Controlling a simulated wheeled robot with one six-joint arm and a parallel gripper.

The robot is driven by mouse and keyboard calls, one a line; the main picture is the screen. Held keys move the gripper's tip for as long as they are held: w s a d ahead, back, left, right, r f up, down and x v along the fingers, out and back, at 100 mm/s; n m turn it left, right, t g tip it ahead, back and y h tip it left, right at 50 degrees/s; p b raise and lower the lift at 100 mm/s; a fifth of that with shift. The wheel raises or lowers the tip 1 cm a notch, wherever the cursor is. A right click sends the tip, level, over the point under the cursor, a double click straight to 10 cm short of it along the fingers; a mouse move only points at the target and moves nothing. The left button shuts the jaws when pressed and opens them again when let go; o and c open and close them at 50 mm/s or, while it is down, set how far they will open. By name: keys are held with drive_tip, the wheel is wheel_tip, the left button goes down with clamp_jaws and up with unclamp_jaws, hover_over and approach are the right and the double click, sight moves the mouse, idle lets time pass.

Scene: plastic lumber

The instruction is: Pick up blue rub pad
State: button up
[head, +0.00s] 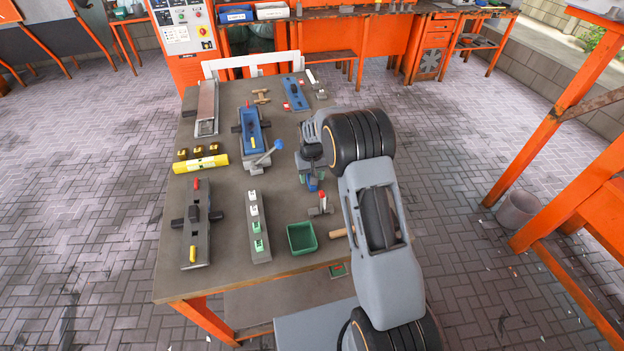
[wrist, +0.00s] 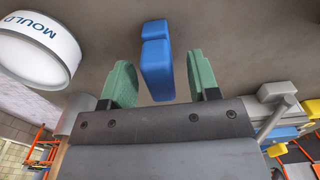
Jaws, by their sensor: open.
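The blue rub pad (wrist: 156,60) shows in the wrist view as a blue block with a seam across it, standing out from the grey tabletop. My gripper (wrist: 161,80) is open, with one green finger on each side of the pad. Gaps show between the pad and both fingers. In the head view my gripper (head: 312,172) is low over the right part of the table, and a bit of blue (head: 312,187) shows at its fingers. My arm hides part of the table there.
A white round container marked MOULD (wrist: 40,48) is close on the left in the wrist view. On the table (head: 225,265) are a green bin (head: 301,238), a blue vise-like fixture (head: 252,130), a yellow bar (head: 200,164) and a strip with several blocks (head: 257,222).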

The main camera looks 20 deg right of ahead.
drive_tip(key=shift+c, duration=0.2)
clamp_jaws()
drive_tip(key=shift+r, duration=0.1)
drive_tip(key=shift+r, duration=0.55)
drive_tip(key=s+a+r+b, duration=0.4)
drive_tip(key=s+a+r, duration=0.6)
drive_tip(key=r, duration=0.1)
drive_tip(key=shift+r, duration=0.4)
